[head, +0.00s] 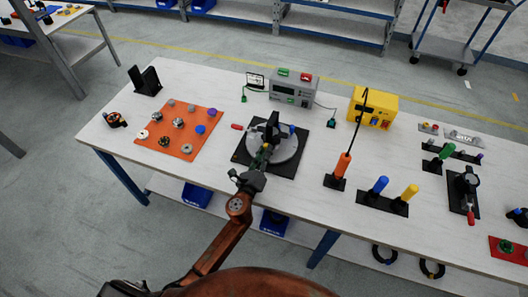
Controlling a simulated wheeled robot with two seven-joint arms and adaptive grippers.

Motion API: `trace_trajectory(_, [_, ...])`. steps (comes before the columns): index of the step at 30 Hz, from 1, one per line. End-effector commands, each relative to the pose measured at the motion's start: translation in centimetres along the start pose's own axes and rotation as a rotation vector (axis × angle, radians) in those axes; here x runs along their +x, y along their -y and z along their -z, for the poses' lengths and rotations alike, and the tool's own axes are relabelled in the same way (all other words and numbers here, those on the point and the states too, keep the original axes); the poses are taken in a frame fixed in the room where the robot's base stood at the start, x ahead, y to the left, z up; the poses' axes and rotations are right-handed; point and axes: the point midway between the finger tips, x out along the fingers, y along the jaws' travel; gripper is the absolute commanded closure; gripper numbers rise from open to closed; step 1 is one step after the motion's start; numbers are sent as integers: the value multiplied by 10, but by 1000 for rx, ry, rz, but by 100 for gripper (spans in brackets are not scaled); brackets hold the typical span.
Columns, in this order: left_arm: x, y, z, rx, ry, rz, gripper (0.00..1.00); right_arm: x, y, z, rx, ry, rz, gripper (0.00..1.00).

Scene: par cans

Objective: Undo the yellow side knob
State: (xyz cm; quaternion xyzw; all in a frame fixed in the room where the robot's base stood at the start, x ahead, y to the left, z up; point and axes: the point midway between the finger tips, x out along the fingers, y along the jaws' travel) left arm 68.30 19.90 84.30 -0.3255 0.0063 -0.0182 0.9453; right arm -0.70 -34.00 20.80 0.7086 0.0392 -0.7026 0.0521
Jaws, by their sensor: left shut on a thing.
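A dark upright fixture (272,124) stands on a round grey disc (289,148) on a black square plate (245,158) in the middle of the table. A blue knob (291,130) shows on its right side and a red-tipped part (237,127) sticks out to the left. My left gripper (264,152) reaches in from the near side and is shut at the front of the fixture. The yellow side knob is not clearly seen; the fingers cover that spot. My right gripper is not in view.
An orange mat (186,146) with several small parts lies to the left. A grey instrument box (293,92) and a yellow box (373,107) stand behind. An orange-handled tool (342,166) and blue and yellow handles (409,193) stand to the right. Bare table lies in front.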

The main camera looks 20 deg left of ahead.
Motion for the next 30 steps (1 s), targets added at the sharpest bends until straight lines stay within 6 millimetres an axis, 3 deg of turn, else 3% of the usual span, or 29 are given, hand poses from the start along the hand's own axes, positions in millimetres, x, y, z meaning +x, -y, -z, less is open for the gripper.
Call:
trace_trajectory(16, [0, 0, -1, -27, 1, 0, 100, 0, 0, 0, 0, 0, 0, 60])
trace_trajectory(17, [0, 0, -1, -27, 1, 0, 77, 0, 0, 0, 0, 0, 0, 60])
trace_trajectory(24, [0, 0, 0, -26, 1, -1, 61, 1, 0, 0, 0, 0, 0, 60])
trace_trajectory(30, [0, -2, 0, -25, -1, -4, 60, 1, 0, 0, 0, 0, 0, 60])
